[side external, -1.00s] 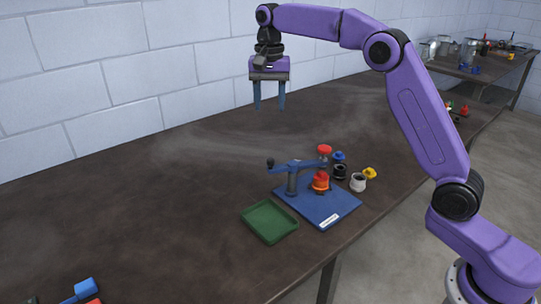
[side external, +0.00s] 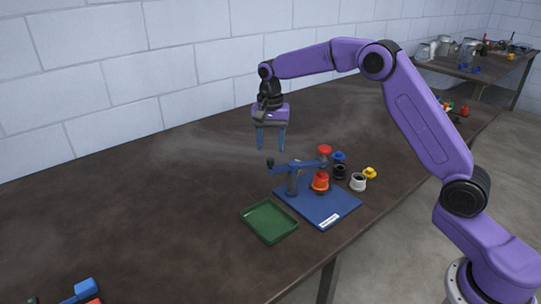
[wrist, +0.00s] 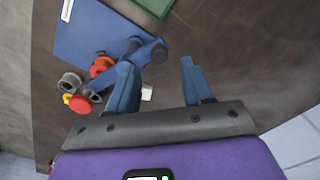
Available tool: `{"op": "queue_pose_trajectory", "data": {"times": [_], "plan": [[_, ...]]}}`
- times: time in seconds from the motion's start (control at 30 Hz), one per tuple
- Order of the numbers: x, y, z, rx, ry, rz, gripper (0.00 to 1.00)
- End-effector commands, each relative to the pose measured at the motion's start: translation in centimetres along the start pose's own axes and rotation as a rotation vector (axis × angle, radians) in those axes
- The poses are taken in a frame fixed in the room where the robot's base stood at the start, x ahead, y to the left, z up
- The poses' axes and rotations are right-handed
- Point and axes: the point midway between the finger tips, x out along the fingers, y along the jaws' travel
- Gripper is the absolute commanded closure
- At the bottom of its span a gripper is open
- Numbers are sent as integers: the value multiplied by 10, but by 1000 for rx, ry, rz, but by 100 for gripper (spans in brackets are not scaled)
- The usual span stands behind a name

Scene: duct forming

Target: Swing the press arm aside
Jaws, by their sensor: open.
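The press arm (side external: 300,166) is a blue bar on an upright post (side external: 292,184), with a dark knob (side external: 270,163) at its left end and a red cap (side external: 324,150) at its other end. It reaches over the blue base plate (side external: 328,211), above an orange-red part (side external: 320,182). In the wrist view the press arm (wrist: 122,76) runs beside my left-hand finger and partly behind it; the red cap (wrist: 83,104) is at lower left. My gripper (side external: 271,148) is open and empty, fingers pointing down, above the knob end and apart from it.
A green tray (side external: 246,222) lies left of the base plate. White (side external: 358,182), black (side external: 340,172), blue (side external: 339,156) and yellow (side external: 370,173) small parts stand right of the press.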

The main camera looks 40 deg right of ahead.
Motion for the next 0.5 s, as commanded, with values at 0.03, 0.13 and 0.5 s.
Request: {"op": "queue_pose_trajectory", "data": {"times": [0.03,0.13,0.5], "plan": [[10,1,0,0,-3,4,49],[24,0,0,0,-2,2,49],[46,0,0,0,0,0,49]]}}
